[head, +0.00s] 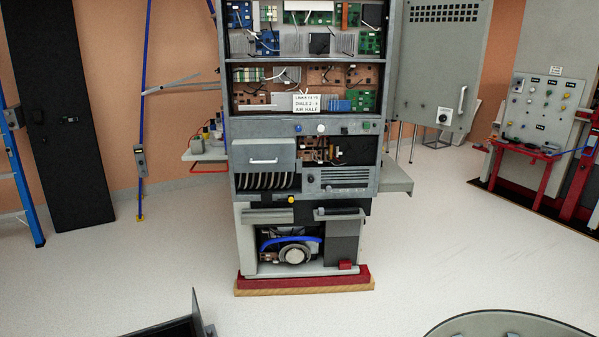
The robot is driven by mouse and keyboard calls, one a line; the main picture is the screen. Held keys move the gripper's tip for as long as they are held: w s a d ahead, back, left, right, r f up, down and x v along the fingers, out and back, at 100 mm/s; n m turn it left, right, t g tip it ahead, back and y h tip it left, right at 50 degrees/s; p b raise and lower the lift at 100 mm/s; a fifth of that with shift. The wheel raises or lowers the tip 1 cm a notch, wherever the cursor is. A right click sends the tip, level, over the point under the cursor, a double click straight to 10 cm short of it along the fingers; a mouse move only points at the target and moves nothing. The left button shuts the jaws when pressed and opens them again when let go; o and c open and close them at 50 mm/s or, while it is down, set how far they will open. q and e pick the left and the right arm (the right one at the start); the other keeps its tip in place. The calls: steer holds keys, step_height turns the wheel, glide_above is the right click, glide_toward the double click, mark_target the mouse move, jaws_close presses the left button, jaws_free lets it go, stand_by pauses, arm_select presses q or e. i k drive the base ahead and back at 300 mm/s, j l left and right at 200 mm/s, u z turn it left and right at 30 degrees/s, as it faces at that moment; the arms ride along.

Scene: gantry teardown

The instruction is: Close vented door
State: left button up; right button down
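The vented door (425,65) is a grey panel with rows of small dark holes near its top. It stands swung open to the right of the tall grey cabinet (310,126), in the upper right of the head view. A white vertical handle (462,100) is near its right edge, and a white square with a dark knob (444,117) sits low on it. The door's top is cut off by the frame. The cabinet's upper bays stand uncovered, with circuit boards showing. Neither of my grippers is in view.
A red bench (522,150) and control panel (542,108) stand at the right. A grey ledge (397,180) juts from the cabinet below the door. A dark open box (183,326) and a round grey top (510,325) are in front. Pale floor between is clear.

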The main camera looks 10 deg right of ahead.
mark_target(443, 47)
steer(key=i+z, duration=0.35)
steer(key=z, duration=0.15)
steer(key=i+j+z, duration=0.25)
steer(key=z, duration=0.2)
steer(key=i+j+z, duration=0.35)
steer(key=z, duration=0.15)
steer(key=i+j, duration=0.2)
steer(key=i, duration=0.15)
steer(key=i+j, duration=0.2)
steer(key=i, duration=0.15)
steer(key=i+j, duration=0.2)
steer(key=i, duration=0.2)
